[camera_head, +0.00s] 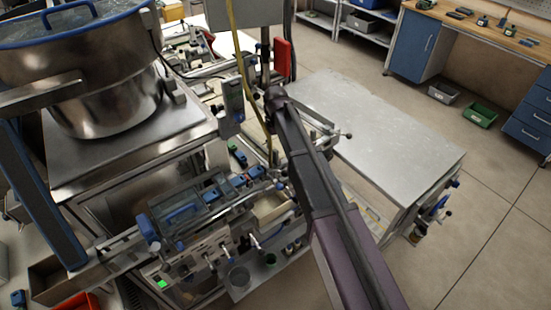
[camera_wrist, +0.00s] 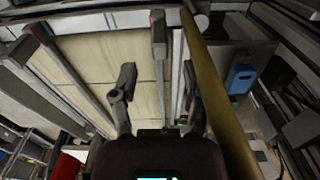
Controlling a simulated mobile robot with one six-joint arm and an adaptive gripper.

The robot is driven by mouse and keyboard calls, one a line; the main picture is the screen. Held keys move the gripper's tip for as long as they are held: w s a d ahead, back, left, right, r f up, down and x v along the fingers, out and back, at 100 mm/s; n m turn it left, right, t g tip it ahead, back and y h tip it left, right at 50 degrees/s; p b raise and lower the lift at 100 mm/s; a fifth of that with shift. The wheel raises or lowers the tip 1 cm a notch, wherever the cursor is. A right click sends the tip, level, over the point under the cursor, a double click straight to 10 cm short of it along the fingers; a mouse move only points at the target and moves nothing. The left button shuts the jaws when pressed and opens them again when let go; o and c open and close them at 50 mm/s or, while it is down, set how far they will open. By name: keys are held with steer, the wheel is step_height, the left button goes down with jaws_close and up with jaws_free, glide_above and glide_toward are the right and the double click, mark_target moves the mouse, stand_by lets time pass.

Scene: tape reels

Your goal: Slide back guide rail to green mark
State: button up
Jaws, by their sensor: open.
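In the wrist view my gripper (camera_wrist: 158,88) is open, with its two dark fingers apart. A thin grey rail (camera_wrist: 159,72) with a dark reddish end block lies between the fingers in the picture; I cannot tell whether they touch it. A second slanted rail (camera_wrist: 72,66) with a similar end block lies to the left. Both lie over a pale beige surface (camera_wrist: 120,55). I cannot tell which is the back guide rail. A white strip (camera_wrist: 85,22) at the top carries thin blue and green lines. In the head view the arm hides the gripper.
A yellow hose (camera_wrist: 218,90) runs close along the right of my gripper, and a blue part (camera_wrist: 240,78) sits beyond it. In the head view a steel bowl (camera_head: 105,100) stands left. A bare grey table (camera_head: 385,120) lies right, with open floor beyond.

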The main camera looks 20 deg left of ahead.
mark_target(275, 150)
steer(key=shift+f+b, duration=2.8)
steer(key=shift+f, duration=0.3)
jaws_close()
